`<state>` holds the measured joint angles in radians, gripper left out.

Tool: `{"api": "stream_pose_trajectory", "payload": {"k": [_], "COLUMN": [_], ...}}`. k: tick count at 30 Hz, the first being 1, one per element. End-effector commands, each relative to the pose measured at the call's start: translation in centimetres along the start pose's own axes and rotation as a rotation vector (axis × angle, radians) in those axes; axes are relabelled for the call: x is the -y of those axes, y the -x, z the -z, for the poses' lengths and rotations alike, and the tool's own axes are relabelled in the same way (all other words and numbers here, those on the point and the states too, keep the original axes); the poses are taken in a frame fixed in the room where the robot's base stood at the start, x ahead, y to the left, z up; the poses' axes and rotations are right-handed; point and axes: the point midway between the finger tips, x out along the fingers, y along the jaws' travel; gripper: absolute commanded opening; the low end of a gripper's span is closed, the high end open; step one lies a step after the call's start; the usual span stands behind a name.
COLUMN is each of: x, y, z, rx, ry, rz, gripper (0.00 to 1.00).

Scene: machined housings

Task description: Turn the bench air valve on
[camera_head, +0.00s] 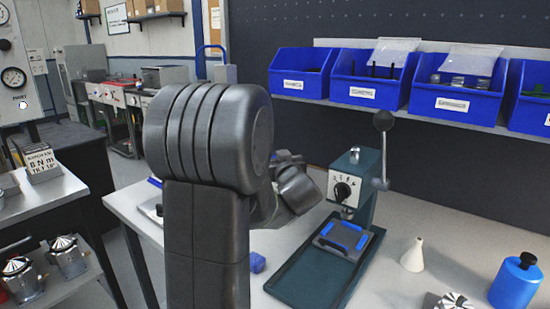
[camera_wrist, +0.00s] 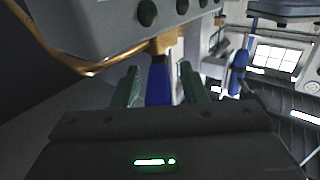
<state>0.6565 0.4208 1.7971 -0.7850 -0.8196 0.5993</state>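In the wrist view, a blue lever (camera_wrist: 157,84) extends from a brass fitting (camera_wrist: 166,43), which looks like the bench air valve. My gripper (camera_wrist: 160,82) has its two green fingers on either side of the blue lever. Gaps show between the lever and each finger, so the gripper looks open around it and not closed on it. The lever's near end is hidden behind the gripper body. In the head view, my arm covers the valve and my gripper, and neither can be made out.
A grey housing with dark round knobs (camera_wrist: 147,13) and a brass pipe (camera_wrist: 88,70) sit close to the fingers. On the bench are a green press (camera_head: 366,190), a dark tray (camera_head: 290,291), a white cone-shaped bottle (camera_head: 413,257) and a blue bottle (camera_head: 514,285). Blue bins (camera_head: 455,103) line the shelf.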

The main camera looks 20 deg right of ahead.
Motion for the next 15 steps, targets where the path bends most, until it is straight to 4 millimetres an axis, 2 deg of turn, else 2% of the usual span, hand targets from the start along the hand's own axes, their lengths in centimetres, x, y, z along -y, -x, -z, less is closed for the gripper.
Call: {"api": "stream_pose_trajectory", "payload": {"k": [4,7,15], "x": [-0.1,-0.1,-0.1], "y": [0.8,2.3,8.7], "z": [-0.1,0.0,0.0], "rx": [0.001,0.001,0.001], "ry": [-0.001,-0.001,0.000], "rz": [-0.002,-0.003,-0.006], "gripper": [0.39,0.39,0.39]}}
